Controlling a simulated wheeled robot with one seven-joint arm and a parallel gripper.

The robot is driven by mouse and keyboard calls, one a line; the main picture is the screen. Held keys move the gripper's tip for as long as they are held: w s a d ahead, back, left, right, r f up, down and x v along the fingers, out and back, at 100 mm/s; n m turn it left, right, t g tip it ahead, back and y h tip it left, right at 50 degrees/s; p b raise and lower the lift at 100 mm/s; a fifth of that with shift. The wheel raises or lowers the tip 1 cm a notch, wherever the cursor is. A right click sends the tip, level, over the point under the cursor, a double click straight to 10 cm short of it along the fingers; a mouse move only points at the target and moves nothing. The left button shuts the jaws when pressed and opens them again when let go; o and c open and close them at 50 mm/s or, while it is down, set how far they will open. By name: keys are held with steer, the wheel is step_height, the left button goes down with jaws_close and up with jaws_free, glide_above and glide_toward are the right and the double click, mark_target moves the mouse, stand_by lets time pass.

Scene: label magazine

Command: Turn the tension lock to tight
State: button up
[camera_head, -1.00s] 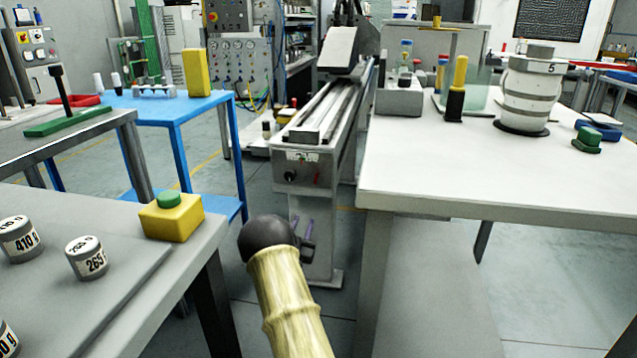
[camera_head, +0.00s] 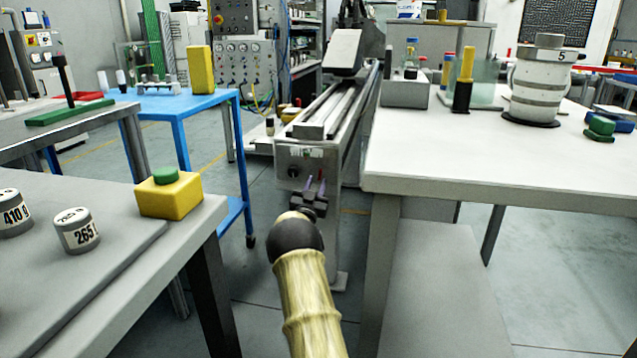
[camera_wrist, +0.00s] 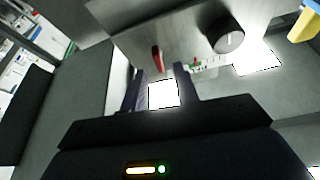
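The grey machine's front panel (camera_head: 312,160) carries a black round knob (camera_head: 293,171) with a pale pointer line. In the wrist view the knob (camera_wrist: 226,36) is at upper right, and a small red lever (camera_wrist: 157,58) hangs from the panel left of it. I cannot read which one is the tension lock. A label strip (camera_wrist: 208,63) with red and green marks lies near them. My gripper (camera_head: 315,182) is in front of the panel, below and right of the knob. In the wrist view its fingers (camera_wrist: 159,72) stand apart and empty, with the red lever just beyond the gap.
A white table (camera_head: 450,170) stands close on the right. A grey bench (camera_head: 120,215) with a yellow block (camera_head: 170,195) and marked weights is on the left. A blue table (camera_head: 170,103) stands behind it. Floor shows between the tables around the machine.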

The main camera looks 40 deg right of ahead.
mark_target(319, 177)
steer(key=shift+b+x, duration=0.4)
steer(key=shift+x, duration=1.3)
steer(key=shift+s, duration=0.15)
jaws_close()
